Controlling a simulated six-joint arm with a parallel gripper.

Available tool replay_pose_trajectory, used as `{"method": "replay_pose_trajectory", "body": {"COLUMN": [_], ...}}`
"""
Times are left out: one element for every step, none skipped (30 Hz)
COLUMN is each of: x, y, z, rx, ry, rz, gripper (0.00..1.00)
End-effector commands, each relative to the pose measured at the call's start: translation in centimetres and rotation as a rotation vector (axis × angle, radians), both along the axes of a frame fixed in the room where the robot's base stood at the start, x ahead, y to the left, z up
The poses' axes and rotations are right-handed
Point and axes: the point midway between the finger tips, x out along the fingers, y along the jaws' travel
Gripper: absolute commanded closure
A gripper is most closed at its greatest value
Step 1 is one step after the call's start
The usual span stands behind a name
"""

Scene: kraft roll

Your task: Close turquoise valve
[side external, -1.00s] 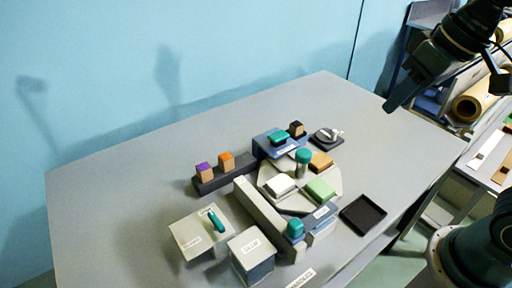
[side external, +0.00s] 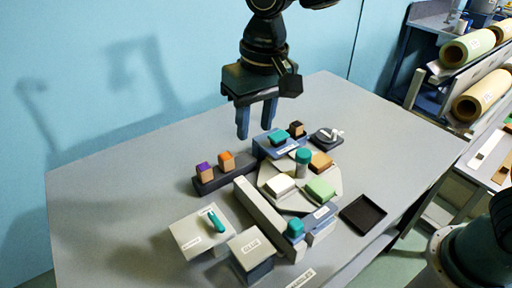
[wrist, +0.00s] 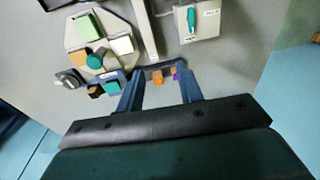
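The turquoise valve handle (side external: 216,221) lies on a light grey plate (side external: 185,232) at the front left of the table. The plate has two small labels, too small to read surely. In the wrist view the handle (wrist: 191,19) is near the top, in line with the label below it; the other label is to its right. My gripper (side external: 255,126) is open and empty, pointing down above the back of the table, well behind the valve. In the wrist view its two fingers (wrist: 158,75) are apart, with nothing between the tips.
A dark rack (side external: 208,182) with purple-topped and orange-topped blocks stands between my gripper and the valve. A grey bar (side external: 262,215), a box labelled GLUE (side external: 252,262) and a round platform with blocks lie right of the valve. A black tray (side external: 363,214) is further right.

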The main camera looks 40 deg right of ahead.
Motion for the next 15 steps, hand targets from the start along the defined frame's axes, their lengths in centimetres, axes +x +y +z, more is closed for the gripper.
{"method": "replay_pose_trajectory", "body": {"x": [0.3,0.4,0.6,0.7,0.8,0.9,0.9,1.0,1.0,1.0,0.9,1.0,1.0,0.9,0.9], "y": [1.5,2.2,3.2,4.0,4.7,5.6,6.3,6.8,7.5,8.0,8.4,8.8,9.1,9.3,9.5], "z": [-0.9,-1.4,-2.1,-2.5,-3.0,-3.6,-4.1,-4.5,-4.9,-5.3,-5.6,-5.9,-6.1,-6.3,-6.4], "rx": [-0.007,-0.012,-0.017,-0.02,-0.024,-0.029,-0.033,-0.037,-0.041,-0.044,-0.047,-0.049,-0.051,-0.053,-0.054], "ry": [0.016,0.024,0.034,0.041,0.047,0.055,0.061,0.066,0.072,0.076,0.08,0.083,0.085,0.087,0.088], "rz": [0.005,0.005,0.005,0.005,0.005,0.004,0.004,0.004,0.003,0.003,0.003,0.002,0.001,0.001,0.001], "gripper": [0.64,0.64,0.64,0.64,0.64,0.64,0.64,0.64,0.64,0.64,0.64,0.64,0.64,0.64,0.64]}}
